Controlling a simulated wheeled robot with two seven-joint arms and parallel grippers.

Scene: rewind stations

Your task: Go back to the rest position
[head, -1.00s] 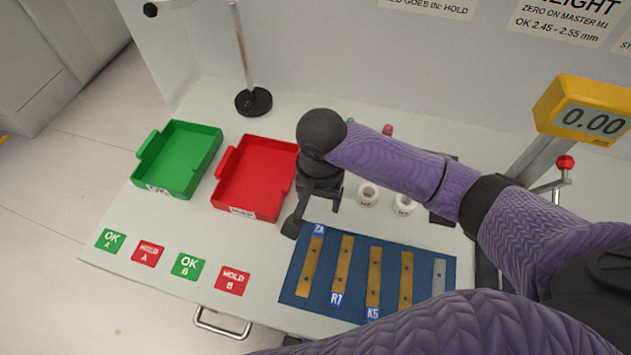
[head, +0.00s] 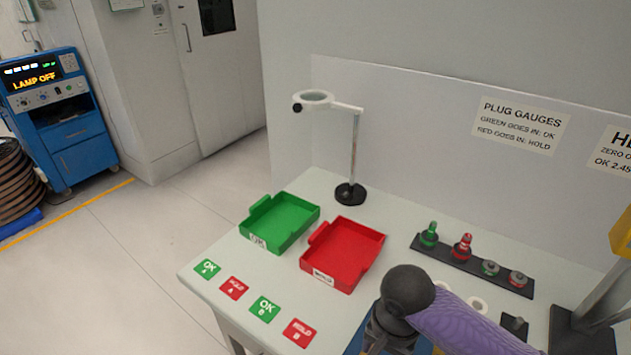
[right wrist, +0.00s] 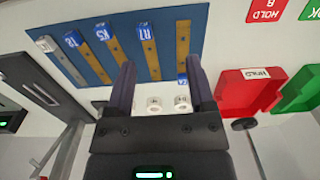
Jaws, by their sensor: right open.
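My right gripper (head: 378,345) hangs at the lower edge of the head view, below its dark round wrist joint and purple arm. In the right wrist view its two fingers (right wrist: 160,68) are apart with nothing held between them. Beyond them are a blue mat (right wrist: 205,45) with several labelled metal strips and two small white rings (right wrist: 182,103). In the head view the mat (head: 356,340) is mostly hidden by my arm and cut off by the frame. My left gripper is not in view.
A red tray (head: 378,250) and a green tray (head: 312,216) sit left of my right gripper. A magnifier stand (head: 353,160) rises behind them. A black rack (head: 460,262) holds several gauges. OK and HOLD cards line the front edge. A blue cart (head: 75,150) stands far left.

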